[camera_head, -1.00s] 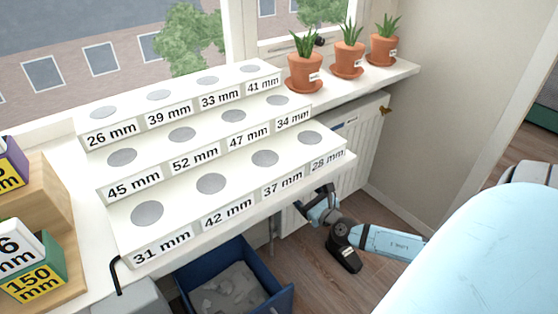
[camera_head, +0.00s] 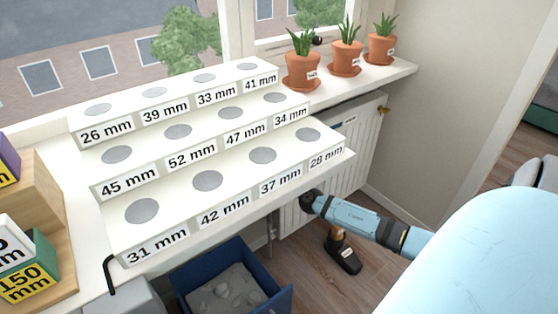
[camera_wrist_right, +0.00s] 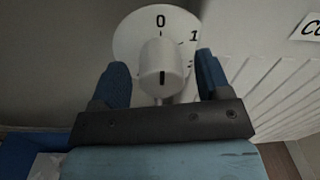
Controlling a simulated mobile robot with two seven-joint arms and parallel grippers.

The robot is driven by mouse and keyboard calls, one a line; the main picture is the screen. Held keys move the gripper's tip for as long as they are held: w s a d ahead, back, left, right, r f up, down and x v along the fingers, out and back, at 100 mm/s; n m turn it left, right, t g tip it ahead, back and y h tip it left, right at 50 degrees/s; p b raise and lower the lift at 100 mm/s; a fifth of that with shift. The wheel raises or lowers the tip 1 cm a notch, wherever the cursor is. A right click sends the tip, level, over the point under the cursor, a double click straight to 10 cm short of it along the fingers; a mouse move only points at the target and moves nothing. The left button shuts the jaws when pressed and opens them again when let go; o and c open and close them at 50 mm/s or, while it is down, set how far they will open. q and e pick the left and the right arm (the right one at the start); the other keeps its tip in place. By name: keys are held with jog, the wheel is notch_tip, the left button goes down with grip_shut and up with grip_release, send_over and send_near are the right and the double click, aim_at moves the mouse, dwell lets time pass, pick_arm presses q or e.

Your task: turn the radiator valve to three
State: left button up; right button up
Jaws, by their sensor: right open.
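The radiator valve is a white knob (camera_wrist_right: 163,72) in the right wrist view, in front of a white round dial (camera_wrist_right: 128,38). The dial shows 0 at the top and 1 to its right; further marks are partly hidden. A dark line on the knob stands upright, roughly in line with the 0. My right gripper (camera_wrist_right: 163,85) is open, its two blue fingers on either side of the knob; I cannot tell whether they touch it. My left gripper is not in view.
The white radiator (camera_head: 362,140) stands under the windowsill. A blue bin (camera_head: 275,290) and a dark drill-like tool (camera_head: 342,256) are on the floor nearby. Several potted plants line the sill.

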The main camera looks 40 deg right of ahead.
jog(key=c, duration=0.9)
